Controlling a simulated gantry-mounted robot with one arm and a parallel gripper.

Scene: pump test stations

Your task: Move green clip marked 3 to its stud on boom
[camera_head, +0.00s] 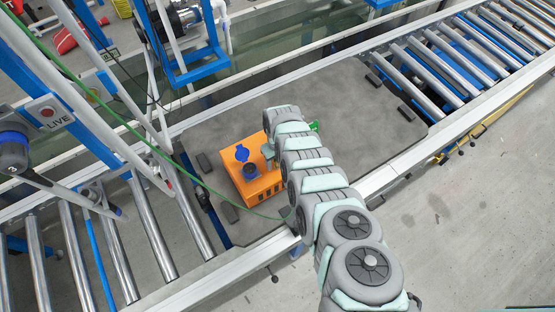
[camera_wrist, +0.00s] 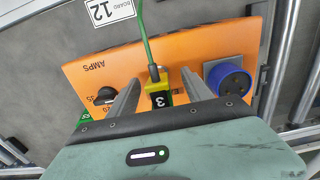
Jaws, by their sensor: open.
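The clip (camera_wrist: 157,90) shows in the wrist view as a yellow and black body marked 3, with a green cable (camera_wrist: 145,40) rising from it. It is at the orange box (camera_wrist: 80,75), between the fingers of my gripper (camera_wrist: 158,82). The fingers are open, one on either side of the clip; contact cannot be told. The clip's lower end is hidden by my gripper. In the head view my arm covers part of the orange box (camera_head: 255,190). A dark, blue-banded part (camera_head: 12,150) with a 3 is at the left edge. I cannot identify the boom stud.
The box carries a blue socket (camera_wrist: 230,80) and a black dial (camera_wrist: 106,95). It stands on a grey board (camera_head: 330,95) between roller conveyors. A blue post with a LIVE sign (camera_head: 48,113) stands left. The green cable (camera_head: 110,95) crosses the left side. Bare board lies right.

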